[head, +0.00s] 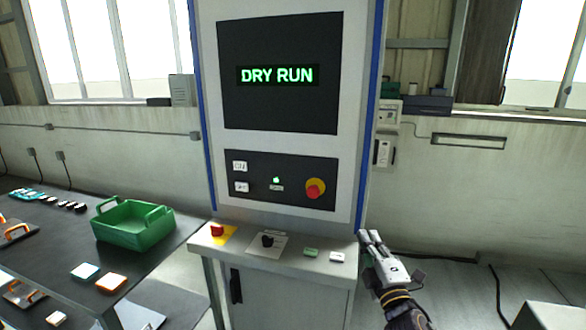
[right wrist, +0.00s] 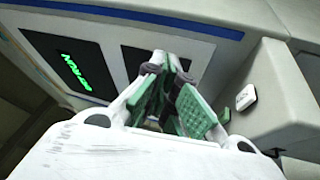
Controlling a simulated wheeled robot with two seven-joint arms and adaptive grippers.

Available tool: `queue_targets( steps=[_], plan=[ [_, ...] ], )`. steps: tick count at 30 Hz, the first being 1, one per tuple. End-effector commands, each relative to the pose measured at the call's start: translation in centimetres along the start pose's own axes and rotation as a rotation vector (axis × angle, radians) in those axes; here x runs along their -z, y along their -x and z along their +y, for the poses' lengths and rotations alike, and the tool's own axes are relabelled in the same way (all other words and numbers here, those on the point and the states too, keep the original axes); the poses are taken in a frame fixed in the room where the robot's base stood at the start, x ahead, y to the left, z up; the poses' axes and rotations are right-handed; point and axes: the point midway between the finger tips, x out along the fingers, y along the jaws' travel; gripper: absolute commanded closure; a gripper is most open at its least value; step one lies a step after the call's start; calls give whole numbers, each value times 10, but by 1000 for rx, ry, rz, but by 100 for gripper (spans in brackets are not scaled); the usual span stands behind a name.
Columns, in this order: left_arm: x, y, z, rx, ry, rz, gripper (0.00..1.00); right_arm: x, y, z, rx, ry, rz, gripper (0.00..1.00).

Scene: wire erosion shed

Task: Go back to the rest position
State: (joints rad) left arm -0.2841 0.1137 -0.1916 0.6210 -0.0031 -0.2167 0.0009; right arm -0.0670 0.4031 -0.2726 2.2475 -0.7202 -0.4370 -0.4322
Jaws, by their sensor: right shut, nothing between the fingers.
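My right gripper (head: 371,238) is at the right end of the machine's shelf in the head view, near the white button. In the right wrist view its fingertips (right wrist: 166,62) are together, with nothing between them. The machine (head: 200,120) stands in the middle, and its screen (head: 280,110) reads DRY RUN in green. A small green light (head: 276,180) glows on the panel below. The shelf carries a red button on a yellow plate (head: 218,232), a black knob (head: 267,240), a green button (head: 311,252) and a white button (head: 337,257). The white button also shows in the right wrist view (right wrist: 246,97). My left gripper is out of view.
A red and yellow emergency stop (head: 315,188) sits on the panel. A dark table (head: 150,272) at the left holds a green crate (head: 132,230), two small blocks (head: 98,277) and several tools. Floor space shows right of the machine.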

Motion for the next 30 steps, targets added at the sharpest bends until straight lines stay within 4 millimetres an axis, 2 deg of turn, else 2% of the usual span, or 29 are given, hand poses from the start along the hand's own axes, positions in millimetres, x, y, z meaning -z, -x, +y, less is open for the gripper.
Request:
queue_targets(
  steps=[3,8,15,20,24,30],
  plan=[
    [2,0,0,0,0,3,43,-20,16,-26,93,-134,-107,100],
    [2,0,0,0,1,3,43,-43,42,-63,222,-308,-254,100],
    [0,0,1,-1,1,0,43,-65,98,-121,424,-548,-480,100],
    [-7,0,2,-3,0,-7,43,-71,144,-156,564,-691,-635,100],
    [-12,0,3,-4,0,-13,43,-69,188,-183,689,-806,-773,100],
    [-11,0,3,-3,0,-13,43,-59,248,-209,850,-932,-946,100]
  ],
)
